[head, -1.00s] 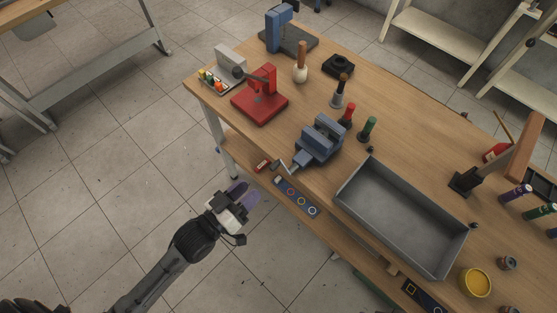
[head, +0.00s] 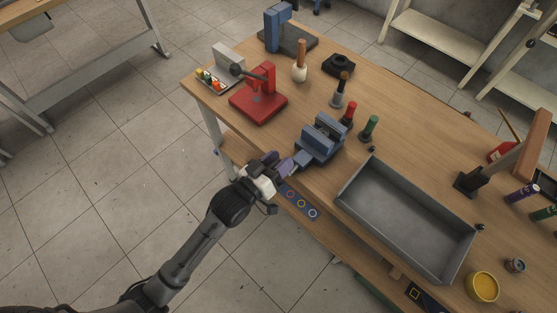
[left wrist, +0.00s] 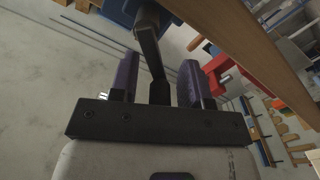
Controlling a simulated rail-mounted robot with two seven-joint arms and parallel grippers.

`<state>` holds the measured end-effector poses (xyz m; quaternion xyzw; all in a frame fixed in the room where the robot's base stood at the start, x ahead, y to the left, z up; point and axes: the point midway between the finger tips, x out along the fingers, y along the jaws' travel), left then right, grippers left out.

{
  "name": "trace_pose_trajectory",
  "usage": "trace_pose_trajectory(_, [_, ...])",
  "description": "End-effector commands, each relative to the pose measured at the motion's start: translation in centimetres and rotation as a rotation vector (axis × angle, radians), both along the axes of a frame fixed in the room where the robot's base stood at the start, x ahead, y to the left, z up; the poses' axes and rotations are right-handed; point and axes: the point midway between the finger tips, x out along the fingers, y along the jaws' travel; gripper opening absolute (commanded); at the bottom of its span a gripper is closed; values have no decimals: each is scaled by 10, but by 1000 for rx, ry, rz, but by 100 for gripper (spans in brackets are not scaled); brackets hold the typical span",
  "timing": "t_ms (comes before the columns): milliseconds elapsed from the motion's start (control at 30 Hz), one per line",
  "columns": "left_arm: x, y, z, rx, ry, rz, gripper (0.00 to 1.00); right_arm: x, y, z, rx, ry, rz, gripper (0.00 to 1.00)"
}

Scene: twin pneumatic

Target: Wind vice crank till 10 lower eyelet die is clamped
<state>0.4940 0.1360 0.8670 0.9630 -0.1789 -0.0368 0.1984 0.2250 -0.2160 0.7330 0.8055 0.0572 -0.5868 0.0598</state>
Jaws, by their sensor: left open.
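The blue-grey vice (head: 319,142) stands at the table's front edge. Its jaws point up, and I cannot make out the lower eyelet die between them. My left gripper (head: 286,165) is at the vice's front, over the table edge, and hides most of the crank in the head view. In the left wrist view, the dark crank (left wrist: 148,48) reaches down between the two purple fingers of my open left gripper (left wrist: 159,82). Gaps show on both sides of the crank, so the fingers are around it without gripping. My right gripper is not in view.
A red press (head: 260,95) stands left of the vice, and a grey tray (head: 405,222) lies to its right. Red-handled (head: 347,113) and green-handled (head: 370,127) tools stand close behind the vice. A strip with coloured rings (head: 300,203) sits below the front edge.

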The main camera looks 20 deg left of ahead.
Motion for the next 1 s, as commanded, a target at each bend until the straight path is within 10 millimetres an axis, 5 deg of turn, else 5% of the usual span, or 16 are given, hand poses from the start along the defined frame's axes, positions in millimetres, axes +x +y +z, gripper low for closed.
trace_pose_trajectory(200, [0, 0, 0, 0, 0, 0, 43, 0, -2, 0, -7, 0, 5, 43])
trace_pose_trajectory(633, [0, 0, -1, 1, 1, 1, 2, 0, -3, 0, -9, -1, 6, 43])
trace_pose_trajectory(1000, [0, 1, -2, 12, 2, 2, 1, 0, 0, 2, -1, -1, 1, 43])
